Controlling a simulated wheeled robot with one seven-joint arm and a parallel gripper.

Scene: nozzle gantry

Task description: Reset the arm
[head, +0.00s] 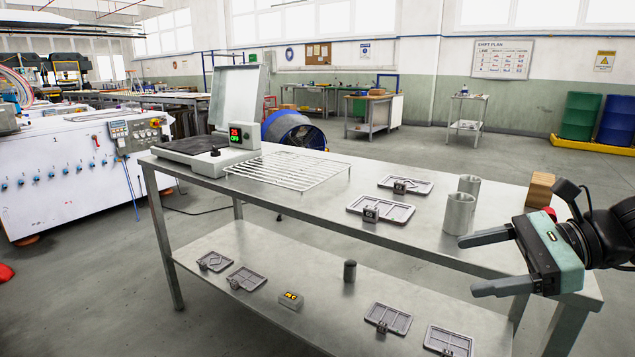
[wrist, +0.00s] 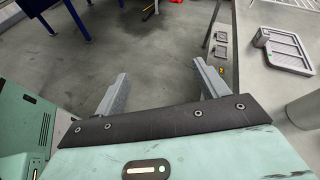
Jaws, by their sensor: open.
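My gripper (head: 478,263) is at the right of the head view, over the right end of the metal bench (head: 330,203). Its two fingers are spread apart with nothing between them. In the wrist view my gripper (wrist: 160,92) shows both fingers apart, with grey floor beyond them. Part of my arm behind the gripper is cut off by the right edge of the head view.
Near the gripper stand two metal cylinders (head: 459,213) and a wooden block (head: 540,190). Two grey trays (head: 380,210) lie on the bench, left of the cylinders. A wire rack (head: 285,170) and a press-like device (head: 205,150) are farther left. The lower shelf (head: 255,262) holds several trays.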

